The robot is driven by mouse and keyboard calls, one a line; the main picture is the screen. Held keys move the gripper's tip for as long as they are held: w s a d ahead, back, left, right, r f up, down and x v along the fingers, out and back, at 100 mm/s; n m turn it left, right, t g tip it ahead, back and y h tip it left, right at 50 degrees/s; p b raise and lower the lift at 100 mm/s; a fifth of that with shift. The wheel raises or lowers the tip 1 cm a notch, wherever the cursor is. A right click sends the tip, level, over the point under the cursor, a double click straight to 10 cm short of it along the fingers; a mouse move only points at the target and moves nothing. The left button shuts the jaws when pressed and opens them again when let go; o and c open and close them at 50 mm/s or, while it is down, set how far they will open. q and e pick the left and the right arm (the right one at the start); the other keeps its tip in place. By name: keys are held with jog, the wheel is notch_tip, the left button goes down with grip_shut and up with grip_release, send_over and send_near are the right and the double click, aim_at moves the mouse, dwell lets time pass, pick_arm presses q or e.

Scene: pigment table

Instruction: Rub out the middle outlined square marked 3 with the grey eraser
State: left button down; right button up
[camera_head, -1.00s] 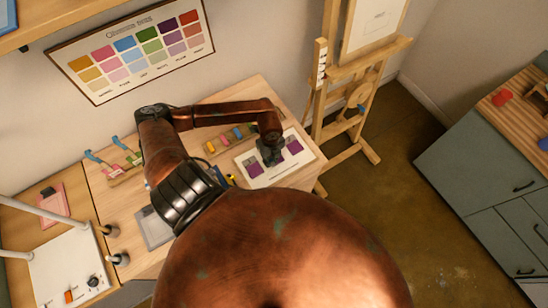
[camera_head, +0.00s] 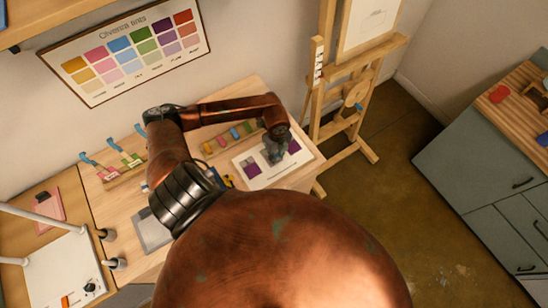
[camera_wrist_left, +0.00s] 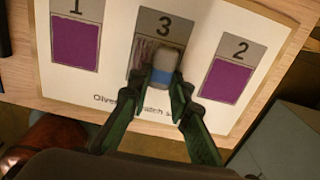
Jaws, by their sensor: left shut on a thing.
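A white sheet (camera_head: 263,181) lies on the wooden table and carries outlined squares marked 1, 3 and 2. In the left wrist view, the middle square marked 3 (camera_wrist_left: 163,24) is mostly grey, with streaky purple left of the eraser. Squares 1 (camera_wrist_left: 75,45) and 2 (camera_wrist_left: 228,80) are filled solid purple in their lower parts. My left gripper (camera_wrist_left: 163,88) is shut on the grey eraser (camera_wrist_left: 166,58), which has a blue band, over the lower part of square 3. It hides part of that square. In the head view, the left gripper (camera_head: 274,153) is over the sheet. My right gripper is out of view.
A rack with several coloured pieces (camera_head: 234,133) stands behind the sheet. A grey tray (camera_head: 150,230) and colourful brushes (camera_head: 125,155) are at the left of the table. A wooden easel (camera_head: 330,110) stands right of the table. A colour chart (camera_head: 125,55) hangs on the wall.

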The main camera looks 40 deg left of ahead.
aim_at(268, 165)
pick_arm(q)
jog(key=shift+w+d, duration=0.3)
jog(key=shift+w, duration=0.6)
jog(key=shift+b, duration=0.3)
jog(key=shift+s, duration=0.1)
jog(key=shift+s+a+f+p, duration=0.15)
jog(key=shift+s+a+p, duration=0.1)
jog(key=shift+s, duration=0.6)
jog(key=shift+s+a+f+p, duration=0.1)
jog(key=shift+s+a+p, duration=0.15)
jog(key=shift+s, duration=0.55)
jog(key=shift+s+a+p, duration=0.2)
jog(key=shift+s+p, duration=0.05)
jog(key=shift+s, duration=0.4)
jog(key=shift+s+a+p, duration=0.15)
jog(key=shift+s+p, duration=0.1)
jog(key=shift+s, duration=0.4)
jog(key=shift+r, duration=0.1)
notch_tip(268, 165, up, 7)
jog(key=p, duration=0.5)
jog(key=shift+w+r, duration=0.15)
jog(key=shift+w, duration=0.15)
